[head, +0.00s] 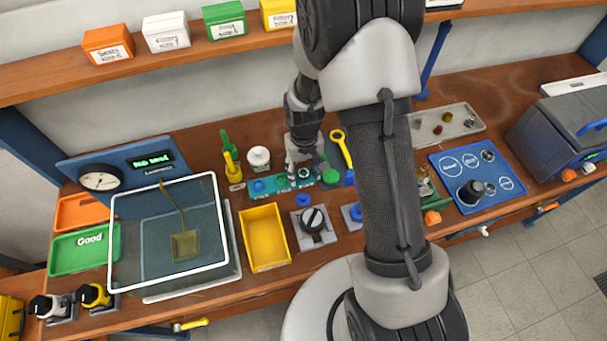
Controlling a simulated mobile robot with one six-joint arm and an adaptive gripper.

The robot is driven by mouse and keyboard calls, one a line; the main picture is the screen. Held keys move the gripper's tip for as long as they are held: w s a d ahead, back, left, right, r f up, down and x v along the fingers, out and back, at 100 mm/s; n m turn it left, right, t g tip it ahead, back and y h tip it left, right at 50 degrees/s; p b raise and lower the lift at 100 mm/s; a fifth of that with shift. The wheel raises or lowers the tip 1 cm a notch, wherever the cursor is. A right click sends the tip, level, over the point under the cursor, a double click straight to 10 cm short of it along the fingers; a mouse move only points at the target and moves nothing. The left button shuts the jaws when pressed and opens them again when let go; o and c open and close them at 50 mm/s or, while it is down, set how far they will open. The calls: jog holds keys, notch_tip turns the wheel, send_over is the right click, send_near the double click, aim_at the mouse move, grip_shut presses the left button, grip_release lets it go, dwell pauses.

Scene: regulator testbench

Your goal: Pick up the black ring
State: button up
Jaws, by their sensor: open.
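My gripper (301,166) points down over a narrow teal rack (270,190) near the middle of the workbench. Its jaws are open, with the fingers just above or at the rack's right part. Small round parts sit in a row on the rack, a blue one (258,185) at its left end. A small dark round part shows beside the fingers, but it is too small to tell whether it is the black ring. I cannot tell whether the fingers touch anything. My arm hides part of the bench to the right of the rack.
A white bottle (258,158) and a yellow wrench (341,147) are close by. A clear-walled tank (130,255) stands left, a blue panel (452,164) right.

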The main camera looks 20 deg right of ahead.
jog(key=shift+r, duration=0.1)
jog(key=shift+c, duration=0.4)
jog(key=c, duration=0.7)
jog(key=shift+c, duration=0.2)
